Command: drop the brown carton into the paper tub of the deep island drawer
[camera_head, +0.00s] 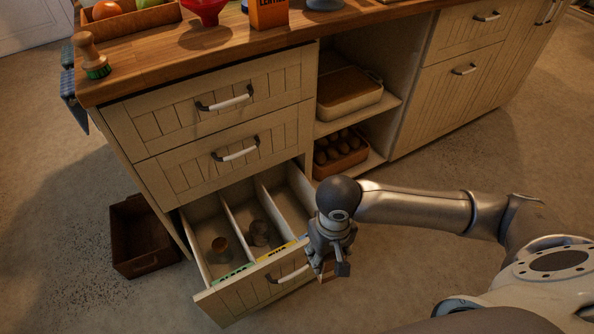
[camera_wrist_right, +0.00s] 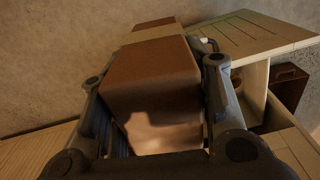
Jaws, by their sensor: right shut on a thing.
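The deep island drawer (camera_head: 240,302) is pulled open at the bottom of the island. It has three long compartments side by side. The left one holds a small round brown thing (camera_head: 220,244), the middle one grey round things (camera_head: 260,232), and the visible part of the right one (camera_head: 288,208) looks empty. Green (camera_head: 236,275) and yellow (camera_head: 278,252) labels sit at the front; I cannot read which is paper. My right gripper (camera_head: 328,268) is at the drawer's front right corner. In the right wrist view it is shut on the brown carton (camera_wrist_right: 150,78). The carton is not clear in the head view.
A dark brown crate (camera_head: 140,240) stands on the floor left of the drawer. Two shut drawers (camera_head: 215,100) are above. The wooden counter (camera_head: 240,48) carries several items.

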